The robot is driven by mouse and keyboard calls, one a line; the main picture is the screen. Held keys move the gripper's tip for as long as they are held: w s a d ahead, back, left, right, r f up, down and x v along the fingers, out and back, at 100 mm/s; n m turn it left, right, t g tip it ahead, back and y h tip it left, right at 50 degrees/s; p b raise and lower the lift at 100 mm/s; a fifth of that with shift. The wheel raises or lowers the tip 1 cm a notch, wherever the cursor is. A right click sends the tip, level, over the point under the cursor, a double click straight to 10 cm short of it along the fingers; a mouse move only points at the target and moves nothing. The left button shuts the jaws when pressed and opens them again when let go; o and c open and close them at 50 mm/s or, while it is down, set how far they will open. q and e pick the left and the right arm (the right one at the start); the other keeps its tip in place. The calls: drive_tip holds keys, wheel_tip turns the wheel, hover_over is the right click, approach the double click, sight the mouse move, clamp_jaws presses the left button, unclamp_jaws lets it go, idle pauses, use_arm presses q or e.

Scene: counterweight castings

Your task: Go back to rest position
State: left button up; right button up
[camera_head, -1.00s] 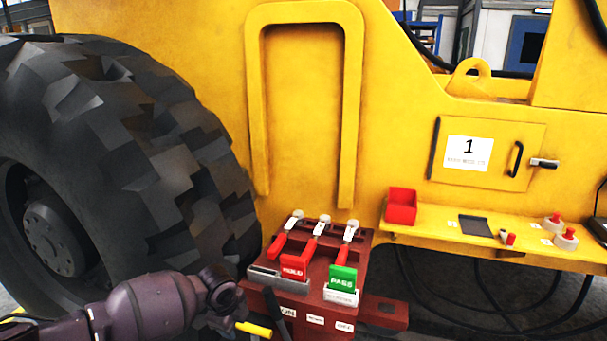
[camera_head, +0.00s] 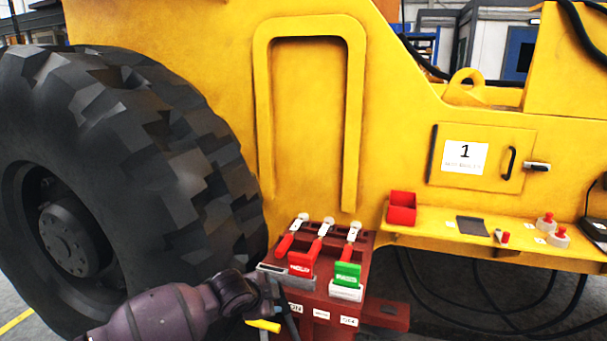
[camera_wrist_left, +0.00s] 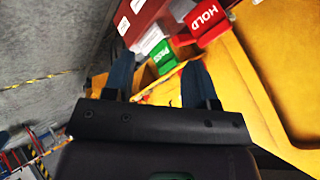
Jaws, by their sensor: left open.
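My left gripper (camera_wrist_left: 158,82) is open in the left wrist view, with two blue-grey fingers apart and nothing visible between them. In the head view my left arm comes in at the bottom, and its gripper (camera_head: 278,318) is low beside the front left of a dark red control box (camera_head: 318,300). The box carries several levers with red grips and silver ends, a red HOLD tag (camera_head: 300,264) and a green PASS tag (camera_head: 347,275). Both tags also show beyond the fingers in the left wrist view. My right gripper is not in view.
A large black tyre (camera_head: 150,150) stands at left, close to my arm. A yellow machine body (camera_head: 400,130) fills the background. Its shelf (camera_head: 420,232) holds a red bin (camera_head: 402,207), a dark pad (camera_head: 472,226) and red-topped buttons. Black hoses hang underneath.

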use_arm(q)
drive_tip(key=s+r+n+t+h, duration=0.1)
drive_tip(key=s+n+t+h, duration=0.2)
drive_tip(key=s+n+t, duration=0.35)
drive_tip(key=s+a+f+n+g+y, duration=0.1)
drive_tip(key=s+a+f, duration=0.4)
drive_tip(key=s, duration=0.5)
drive_tip(key=s+a+f+n+g+y, duration=0.1)
drive_tip(key=s+a+f+n+y, duration=0.3)
drive_tip(key=s+a, duration=0.4)
drive_tip(key=s+a+f+n+g+y, duration=0.1)
drive_tip(key=s+a+f+n+y, duration=0.2)
drive_tip(key=s, duration=1)
drive_tip(key=a+f+n, duration=0.1)
drive_tip(key=a+f, duration=0.2)
drive_tip(key=f, duration=0.1)
drive_tip(key=shift+s+a+n, duration=0.3)
drive_tip(key=shift+s+n, duration=0.05)
drive_tip(key=shift+s, duration=0.05)
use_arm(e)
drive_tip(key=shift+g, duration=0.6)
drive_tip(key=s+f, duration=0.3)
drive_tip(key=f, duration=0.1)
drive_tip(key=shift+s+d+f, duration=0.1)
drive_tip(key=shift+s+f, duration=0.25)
